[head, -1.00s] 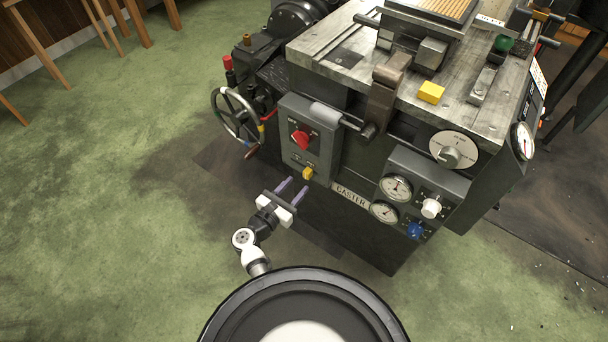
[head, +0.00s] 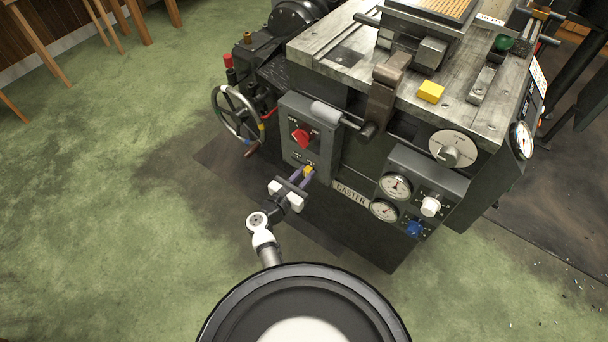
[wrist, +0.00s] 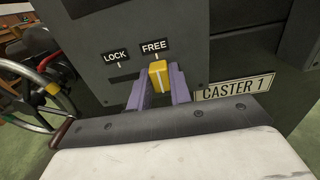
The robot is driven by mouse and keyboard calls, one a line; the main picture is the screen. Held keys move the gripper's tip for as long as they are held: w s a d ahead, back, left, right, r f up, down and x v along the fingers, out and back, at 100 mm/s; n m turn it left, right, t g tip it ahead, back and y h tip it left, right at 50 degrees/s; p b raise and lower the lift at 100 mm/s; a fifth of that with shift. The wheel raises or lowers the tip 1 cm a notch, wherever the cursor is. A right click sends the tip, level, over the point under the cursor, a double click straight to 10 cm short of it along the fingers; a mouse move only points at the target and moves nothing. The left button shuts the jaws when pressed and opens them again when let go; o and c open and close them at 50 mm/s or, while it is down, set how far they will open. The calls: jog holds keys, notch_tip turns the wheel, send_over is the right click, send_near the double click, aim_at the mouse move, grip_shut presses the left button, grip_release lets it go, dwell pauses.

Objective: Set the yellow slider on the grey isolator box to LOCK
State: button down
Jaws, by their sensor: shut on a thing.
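The grey isolator box (head: 312,129) is on the front of the caster, with a red knob (head: 301,136) above the slider. The yellow slider (wrist: 158,76) stands at the right end of its slot, under the FREE label (wrist: 155,46). The LOCK label (wrist: 115,56) is to its left. My gripper (wrist: 158,88) is shut on the yellow slider, with one purple finger on each side. In the head view the slider (head: 309,169) shows between the fingertips.
A CASTER 1 plate (wrist: 235,86) is just right of the fingers. A spoked handwheel (head: 238,115) stands out to the left of the box. Gauges (head: 396,187) and knobs are on a panel to the right.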

aim_at(296, 159)
jog(key=shift+a, duration=0.1)
jog(key=w+a+b, duration=0.1)
jog(key=a, duration=0.1)
jog(key=w+a+b, duration=0.1)
jog(key=b, duration=0.1)
jog(key=shift+w+a+f, duration=0.2)
jog(key=shift+w+a, duration=0.15)
jog(key=shift+w, duration=0.05)
jog(key=shift+w+a+r+b, duration=0.2)
jog(key=shift+a+r+b, duration=0.1)
jog(key=shift+a, duration=0.05)
jog(key=c, duration=1.3)
grip_release()
jog(key=shift+f, duration=0.1)
jog(key=shift+s+a, duration=0.1)
jog(key=shift+s, duration=0.05)
jog(key=b+v, duration=0.1)
jog(key=v, duration=1.2)
jog(key=shift+s+a+b, duration=0.15)
jog(key=shift+s+b, duration=0.05)
jog(key=shift+b, duration=0.15)
